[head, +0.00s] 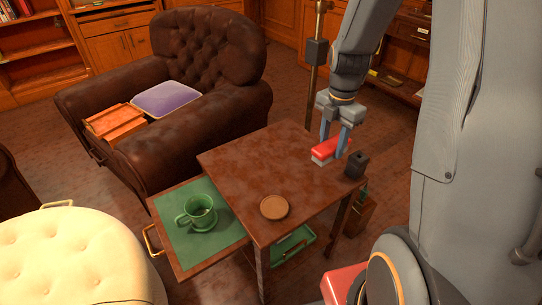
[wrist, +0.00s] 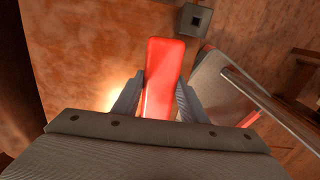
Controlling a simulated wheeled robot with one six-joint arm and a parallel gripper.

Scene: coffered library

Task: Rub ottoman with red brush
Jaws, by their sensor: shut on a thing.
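The red brush (head: 328,149) is red on top with a pale underside. My gripper (head: 336,145) is shut on it above the far right part of the small wooden table. In the wrist view the red brush (wrist: 162,80) sits between the two fingers of my gripper (wrist: 158,100). I cannot tell whether the brush touches the tabletop. The cream tufted ottoman (head: 75,258) stands at the lower left of the head view, cut off by the frame edge, well apart from my gripper.
The table (head: 240,160) bears a brown round coaster (head: 274,207) and a dark block (head: 355,164). Its open drawer (head: 190,248) juts toward the ottoman with a green cup (head: 197,213) in it. A brown leather armchair (head: 225,110) with a purple cushion (head: 166,98) stands behind.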

